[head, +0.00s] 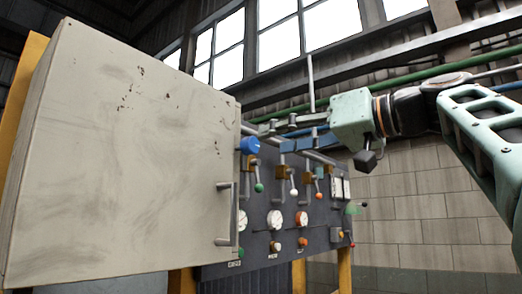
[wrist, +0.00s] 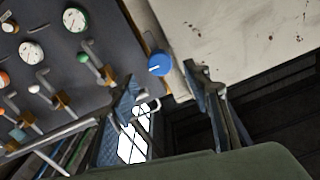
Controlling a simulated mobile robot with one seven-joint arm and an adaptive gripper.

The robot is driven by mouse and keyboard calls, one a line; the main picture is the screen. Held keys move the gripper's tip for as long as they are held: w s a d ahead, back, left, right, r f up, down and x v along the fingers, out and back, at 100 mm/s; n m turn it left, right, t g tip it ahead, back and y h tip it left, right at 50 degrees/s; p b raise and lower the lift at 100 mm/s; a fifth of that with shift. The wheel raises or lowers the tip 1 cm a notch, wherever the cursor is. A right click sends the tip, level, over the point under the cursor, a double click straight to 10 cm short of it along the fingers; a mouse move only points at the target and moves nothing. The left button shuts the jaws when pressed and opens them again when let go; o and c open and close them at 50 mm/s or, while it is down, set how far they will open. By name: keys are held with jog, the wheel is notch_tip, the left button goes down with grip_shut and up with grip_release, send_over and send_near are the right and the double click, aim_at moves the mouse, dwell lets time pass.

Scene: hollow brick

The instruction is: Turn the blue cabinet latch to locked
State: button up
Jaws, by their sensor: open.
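The blue latch (head: 250,145) is a round knob at the right edge of the beige cabinet (head: 120,160), above the door handle. In the wrist view the latch (wrist: 159,63) shows a short white mark on its face, and the cabinet (wrist: 245,35) lies to its right. My gripper (head: 264,134) reaches in from the right, its fingers pointing left toward the latch. In the wrist view my gripper (wrist: 161,76) is open and empty, with one finger on each side of the latch in the picture. I cannot tell how far the fingertips are from it.
A dark panel (head: 262,185) with levers, dials and coloured knobs stands to the right of the cabinet, below my gripper. A grey bar handle (head: 222,241) sticks out from the cabinet door. A green pipe (head: 410,78) runs along the wall behind.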

aim_at(254, 145)
jog(key=p+x, duration=0.1)
jog(key=x, duration=0.4)
jog(key=shift+w+a, duration=0.15)
jog(key=c, duration=1.1)
jog(key=shift+c, duration=0.2)
